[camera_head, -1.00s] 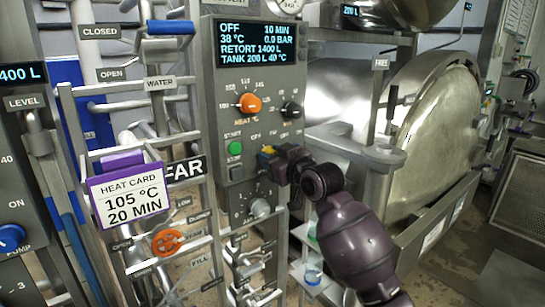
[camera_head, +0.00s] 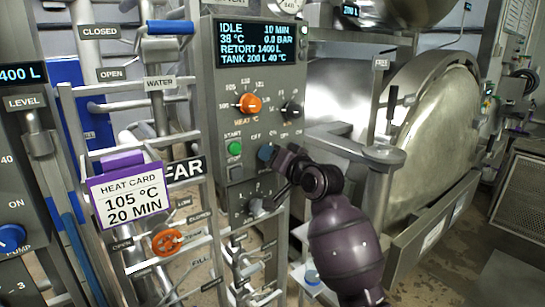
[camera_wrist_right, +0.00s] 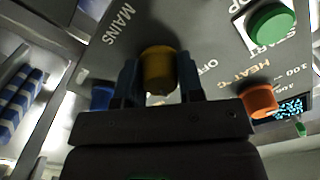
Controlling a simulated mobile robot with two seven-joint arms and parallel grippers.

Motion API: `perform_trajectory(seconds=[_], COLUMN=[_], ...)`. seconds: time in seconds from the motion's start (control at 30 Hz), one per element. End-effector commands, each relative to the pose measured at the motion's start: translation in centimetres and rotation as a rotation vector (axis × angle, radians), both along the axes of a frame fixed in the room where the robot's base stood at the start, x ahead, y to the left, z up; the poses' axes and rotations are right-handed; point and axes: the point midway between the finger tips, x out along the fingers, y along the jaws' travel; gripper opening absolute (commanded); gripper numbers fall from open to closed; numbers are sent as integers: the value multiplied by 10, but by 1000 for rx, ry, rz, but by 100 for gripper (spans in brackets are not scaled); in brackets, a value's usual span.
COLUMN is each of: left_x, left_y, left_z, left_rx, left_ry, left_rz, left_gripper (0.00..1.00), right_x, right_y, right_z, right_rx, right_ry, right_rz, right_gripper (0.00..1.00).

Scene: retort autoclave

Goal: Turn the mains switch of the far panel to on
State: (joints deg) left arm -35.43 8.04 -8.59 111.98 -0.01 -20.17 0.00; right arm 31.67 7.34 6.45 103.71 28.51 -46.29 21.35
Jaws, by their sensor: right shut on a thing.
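The far panel (camera_head: 206,95) stands in the middle of the head view, with a FAR sign (camera_head: 184,169) beside it. Its display (camera_head: 256,43) reads IDLE, 10 MIN, 38 °C, 0.0 BAR. My right gripper (camera_head: 268,154) is at the lower right of the panel, shut on the mains switch. The switch is a yellow knob (camera_wrist_right: 159,68) between the two fingers in the wrist view, near the MAINS and OFF lettering. In the head view the fingers hide the knob. My left gripper is not in view.
A grey knob (camera_head: 256,206) is below. Pipe rails and a heat card (camera_head: 127,195) stand left; the round retort door (camera_head: 435,135) is right.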

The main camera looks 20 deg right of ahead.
Motion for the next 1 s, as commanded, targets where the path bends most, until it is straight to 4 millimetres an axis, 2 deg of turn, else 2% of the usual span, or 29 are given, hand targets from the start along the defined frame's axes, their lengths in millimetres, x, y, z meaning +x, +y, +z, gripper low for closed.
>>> perform_trajectory(seconds=[0.33, 0.87, 0.9, 1.0], left_x=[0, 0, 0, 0], left_y=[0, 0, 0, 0], left_z=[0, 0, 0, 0], left_rx=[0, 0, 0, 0], left_ry=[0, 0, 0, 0], left_rz=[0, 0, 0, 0], left_gripper=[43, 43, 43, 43], right_x=[0, 0, 0, 0], right_y=[0, 0, 0, 0], right_z=[-1, -1, -1, -1], right_rx=[136, 161, 161, 161], right_ry=[52, 61, 61, 61], right_rz=[0, 0, 0, 0], right_gripper=[11, 11, 36, 52])
